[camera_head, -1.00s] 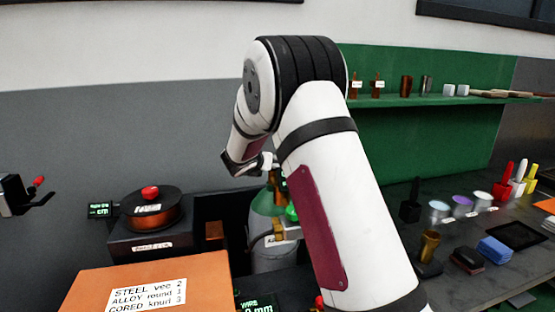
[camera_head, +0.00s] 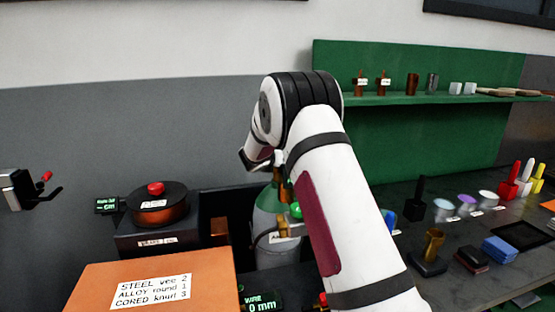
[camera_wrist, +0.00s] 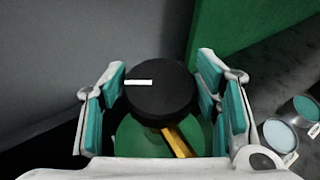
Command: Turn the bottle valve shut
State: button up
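The gas bottle (camera_head: 268,238) has a green shoulder and a grey body and stands behind my arm in the head view. Its green shoulder (camera_wrist: 140,140) also shows in the wrist view. The valve's black round knob (camera_wrist: 160,97) has a white mark on top, pointing left. A brass piece (camera_wrist: 178,142) sticks out below it. My gripper (camera_wrist: 160,72) is open, with teal-padded fingers to the left and right of the knob. Gaps seem to remain, though contact is hard to judge. In the head view my arm hides most of the gripper and valve.
A wire spool (camera_head: 158,207) on a dark box stands left of the bottle. An orange box (camera_head: 150,285) with a label is in front. The bench at right holds several cups, blocks and tools. A green shelf (camera_head: 440,98) is behind.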

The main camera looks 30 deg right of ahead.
jog(key=c, duration=0.5)
jog(key=shift+w+f+m+h+b, duration=0.15)
jog(key=shift+m+h+b, duration=0.15)
jog(key=shift+b, duration=0.3)
jog(key=shift+w+a+m+g+h+b, duration=0.1)
jog(key=shift+m+g+h+b, duration=0.3)
jog(key=shift+m+g+b, duration=0.4)
jog(key=m+g+h+b, duration=0.1)
jog(key=m+g+b, duration=0.1)
jog(key=b, duration=0.2)
jog(key=shift+f+h, duration=0.15)
jog(key=shift+h, duration=0.15)
jog(key=m+g+b, duration=0.3)
jog(key=g+b, duration=0.1)
jog(key=b, duration=0.1)
jog(key=shift+m+g+h, duration=0.3)
jog(key=shift+h, duration=0.1)
jog(key=m+g+b, duration=0.2)
jog(key=b, duration=0.1)
jog(key=shift+r+g, duration=0.2)
jog(key=shift+g, duration=0.1)
jog(key=shift+s+m+g+b, duration=0.2)
jog(key=shift+m+g+b, duration=0.8)
jog(key=shift+g+b, duration=0.1)
jog(key=shift+r, duration=0.15)
